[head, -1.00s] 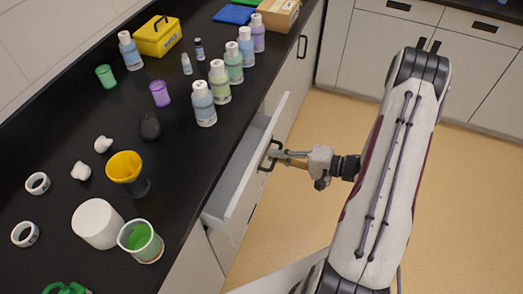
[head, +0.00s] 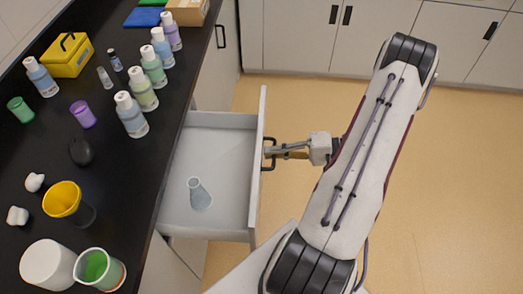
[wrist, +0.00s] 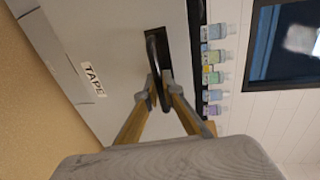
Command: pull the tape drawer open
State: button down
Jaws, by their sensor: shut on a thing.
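The tape drawer (head: 228,232) stands well out from the black counter in the head view, and its inside is visible. Its pale front (wrist: 120,45) carries a "TAPE" label (wrist: 93,79) in the wrist view. A dark bar handle (wrist: 153,62) is fixed to the front; it also shows in the head view (head: 269,154). My gripper (wrist: 160,90) is shut on the handle, with a finger on each side of it. In the head view my gripper (head: 275,152) reaches the drawer front from the right.
A small grey-blue flask (head: 200,194) stands in the drawer. The black counter (head: 125,195) holds several bottles, a yellow box (head: 68,57), cups and a white cylinder (head: 47,266). The tan floor (head: 440,190) right of my arm is clear.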

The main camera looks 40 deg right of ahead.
jog(key=shift+s+d, duration=0.2)
jog(key=shift+d, duration=0.15)
jog(key=c, duration=2.5)
grip_release()
jog(key=shift+s, duration=0.1)
jog(key=shift+v, duration=5.95)
